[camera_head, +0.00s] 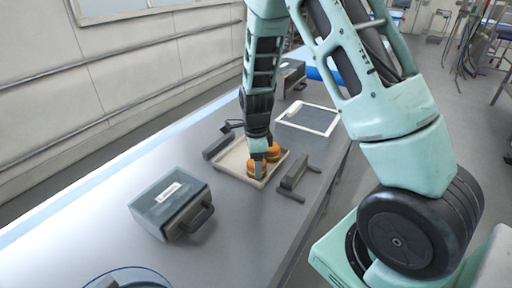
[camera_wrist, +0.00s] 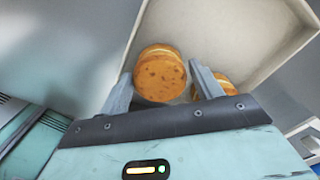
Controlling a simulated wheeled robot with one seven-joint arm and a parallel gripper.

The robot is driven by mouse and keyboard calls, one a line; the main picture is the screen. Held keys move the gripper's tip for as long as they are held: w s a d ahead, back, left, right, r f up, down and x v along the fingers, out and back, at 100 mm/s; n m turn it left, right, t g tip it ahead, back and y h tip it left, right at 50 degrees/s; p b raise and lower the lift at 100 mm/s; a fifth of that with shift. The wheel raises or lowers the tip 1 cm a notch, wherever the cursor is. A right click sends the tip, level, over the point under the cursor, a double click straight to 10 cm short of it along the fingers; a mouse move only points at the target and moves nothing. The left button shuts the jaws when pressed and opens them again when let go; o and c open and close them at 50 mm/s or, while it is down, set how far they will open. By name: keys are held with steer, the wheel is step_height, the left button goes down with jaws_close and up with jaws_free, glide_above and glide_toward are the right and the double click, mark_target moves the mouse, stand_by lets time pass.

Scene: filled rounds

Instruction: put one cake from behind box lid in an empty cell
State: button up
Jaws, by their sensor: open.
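Two round orange-brown cakes sit at the shallow beige tray (camera_head: 232,158) on the table. My gripper (camera_head: 259,164) points down over the near cake (camera_head: 252,171); the far cake (camera_head: 273,153) is just behind it. In the wrist view my gripper (camera_wrist: 160,80) is open, with one finger either side of the near cake (camera_wrist: 160,72). The other cake (camera_wrist: 226,84) shows partly behind the right finger, inside the beige walls (camera_wrist: 285,50). I cannot tell whether the fingers touch the cake. I cannot make out a box lid or separate cells for certain.
A grey-teal case with a handle (camera_head: 170,205) stands front left. Dark grey fixtures flank the tray, at left (camera_head: 216,146) and right (camera_head: 294,177). A white-rimmed flat panel (camera_head: 308,118) lies behind to the right. Table between case and tray is clear.

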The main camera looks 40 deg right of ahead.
step_height(320, 180, up, 11)
steer(key=b, duration=0.2)
steer(key=s+a+r+n+y, duration=0.1)
steer(key=s+a+n, duration=0.5)
steer(key=a+n, duration=0.35)
steer(key=s+a+r+n, duration=0.2)
steer(key=s+a+n, duration=0.4)
steer(key=a+n, duration=0.3)
steer(key=s+a+n, duration=0.6)
steer(key=s+n, duration=0.6)
steer(key=n, duration=0.1)
steer(key=shift+s, duration=0.2)
